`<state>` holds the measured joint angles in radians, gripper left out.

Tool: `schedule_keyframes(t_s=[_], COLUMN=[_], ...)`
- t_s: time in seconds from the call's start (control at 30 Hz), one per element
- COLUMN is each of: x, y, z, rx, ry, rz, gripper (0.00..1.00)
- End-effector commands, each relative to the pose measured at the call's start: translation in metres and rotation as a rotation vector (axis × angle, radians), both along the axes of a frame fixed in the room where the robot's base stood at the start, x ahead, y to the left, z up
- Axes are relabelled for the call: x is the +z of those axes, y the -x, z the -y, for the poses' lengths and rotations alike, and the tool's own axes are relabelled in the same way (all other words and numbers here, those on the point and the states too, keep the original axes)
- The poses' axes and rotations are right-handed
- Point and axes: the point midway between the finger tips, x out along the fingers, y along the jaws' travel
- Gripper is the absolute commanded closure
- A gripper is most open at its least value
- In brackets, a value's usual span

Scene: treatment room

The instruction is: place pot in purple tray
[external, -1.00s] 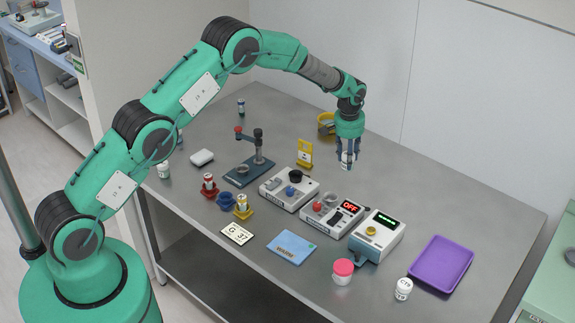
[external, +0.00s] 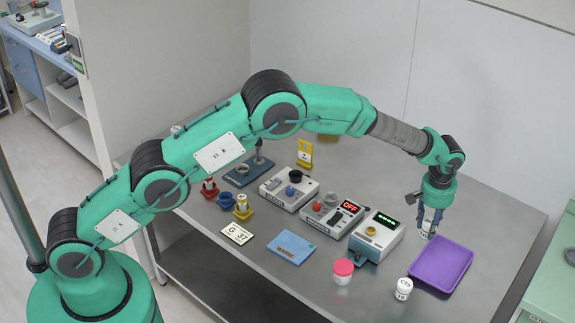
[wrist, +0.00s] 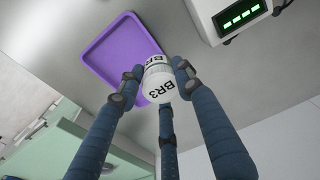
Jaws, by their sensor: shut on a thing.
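The pot is a small white container labelled BR3 (wrist: 158,82), held between the blue fingers of my gripper (external: 430,218). In the external view the pot (external: 428,230) hangs below the fingers, above the table at the tray's upper left edge. My gripper is shut on it. The purple tray (external: 441,264) lies on the table at the right and looks empty. In the wrist view the tray (wrist: 105,50) shows behind and to the left of the pot, partly covered by the pot and a finger.
A device with a green display (external: 377,235) stands just left of the tray. A white jar (external: 403,289) and a pink-lidded jar (external: 343,271) stand near the front edge. A blue card (external: 291,247) lies further left. The table right of the tray is clear.

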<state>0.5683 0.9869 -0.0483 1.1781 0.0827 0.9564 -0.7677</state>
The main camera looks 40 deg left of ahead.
Motion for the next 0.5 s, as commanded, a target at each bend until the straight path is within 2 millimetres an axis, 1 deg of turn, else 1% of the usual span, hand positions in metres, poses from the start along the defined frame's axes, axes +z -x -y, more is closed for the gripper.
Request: schedule_keyframes(t_s=[0.03,0.1,0.2,0.33,0.5], x=[-0.001,-0.001,0.000,0.001,0.002], y=[0.009,0.020,0.032,0.041,0.045], z=[0.017,0.035,0.053,0.067,0.072], rx=[-0.006,-0.007,-0.007,-0.007,-0.006], ry=[0.000,0.000,-0.002,-0.003,-0.003], rz=[0.001,0.001,0.000,0.000,0.000], gripper=[0.91,0.91,0.91,0.91,0.91])
